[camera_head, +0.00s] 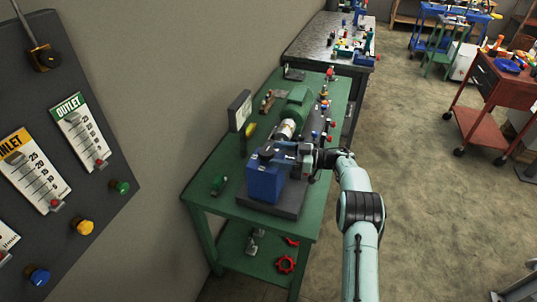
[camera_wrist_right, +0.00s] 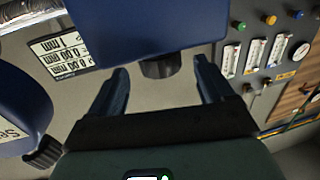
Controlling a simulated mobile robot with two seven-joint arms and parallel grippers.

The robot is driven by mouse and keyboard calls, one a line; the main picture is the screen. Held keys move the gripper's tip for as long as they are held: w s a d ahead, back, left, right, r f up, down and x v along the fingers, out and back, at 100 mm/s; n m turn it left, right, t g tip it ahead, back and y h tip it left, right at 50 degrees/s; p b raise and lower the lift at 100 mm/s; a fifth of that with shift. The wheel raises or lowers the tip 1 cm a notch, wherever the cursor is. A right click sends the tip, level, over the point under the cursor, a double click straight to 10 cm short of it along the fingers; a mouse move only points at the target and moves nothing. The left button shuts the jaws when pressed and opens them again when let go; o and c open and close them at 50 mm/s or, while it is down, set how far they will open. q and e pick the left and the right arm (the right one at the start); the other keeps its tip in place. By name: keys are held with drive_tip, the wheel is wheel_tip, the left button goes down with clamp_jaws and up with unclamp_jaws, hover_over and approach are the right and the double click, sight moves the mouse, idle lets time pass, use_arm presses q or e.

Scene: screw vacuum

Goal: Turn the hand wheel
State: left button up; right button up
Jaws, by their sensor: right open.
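A bench machine stands on the green table, with a blue box (camera_head: 264,184) at its near end and a green motor housing (camera_head: 294,107) behind. My right gripper (camera_head: 280,152) reaches in from the right over the top of the blue box. In the right wrist view my right gripper (camera_wrist_right: 161,72) is open, with one finger on each side of a dark round knob (camera_wrist_right: 160,69) on a blue housing (camera_wrist_right: 145,28). Gaps show between the knob and both fingers. Which part is the hand wheel is unclear; a red wheel (camera_head: 286,264) lies on the lower shelf. My left gripper is not in view.
The green table (camera_head: 205,185) stands along the wall. A small display (camera_head: 239,110) stands at its left edge, and several colored valves line its right side. A gauge panel (camera_head: 40,90) is at the left. Open floor (camera_head: 440,200) lies to the right.

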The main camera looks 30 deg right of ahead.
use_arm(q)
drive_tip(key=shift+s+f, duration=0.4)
use_arm(e)
drive_tip(key=v, duration=0.9)
